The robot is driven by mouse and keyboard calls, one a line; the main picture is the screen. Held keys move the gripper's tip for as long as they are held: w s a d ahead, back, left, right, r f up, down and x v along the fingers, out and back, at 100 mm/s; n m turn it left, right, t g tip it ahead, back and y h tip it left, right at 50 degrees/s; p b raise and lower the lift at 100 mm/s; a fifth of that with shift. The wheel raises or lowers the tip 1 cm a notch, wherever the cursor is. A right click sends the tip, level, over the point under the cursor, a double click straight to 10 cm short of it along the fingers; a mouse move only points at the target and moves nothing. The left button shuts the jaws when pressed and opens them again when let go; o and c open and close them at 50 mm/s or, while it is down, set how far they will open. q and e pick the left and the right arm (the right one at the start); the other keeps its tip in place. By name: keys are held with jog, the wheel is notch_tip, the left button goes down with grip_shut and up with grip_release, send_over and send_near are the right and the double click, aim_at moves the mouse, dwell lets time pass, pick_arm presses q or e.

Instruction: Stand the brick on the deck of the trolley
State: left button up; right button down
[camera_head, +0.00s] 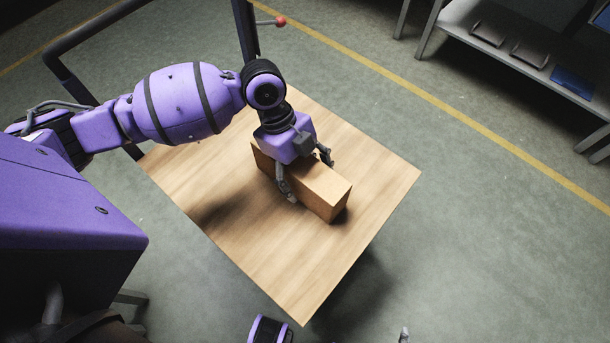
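The brick (328,193) is a long tan block lying lengthwise over the wooden deck of the trolley (370,190), right of the deck's middle. Its underside is hidden, so I cannot tell whether it rests on the deck or hangs just above it. My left gripper (308,180) comes down from above with one finger on each long side of the brick, seemingly pressed against it. Of my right gripper, only what looks like a fingertip (404,335) shows at the bottom edge.
The trolley's dark handle frame (62,68) rises at the upper left, with a red-knobbed lever (280,21) near it. A grey shelf rack (500,60) holding trays stands at the upper right. The deck's near part is bare. The floor to the right is clear.

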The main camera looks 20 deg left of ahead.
pick_arm(q)
jog(key=v, duration=1.1)
jog(key=shift+r+p, duration=0.35)
jog(key=shift+r, duration=0.05)
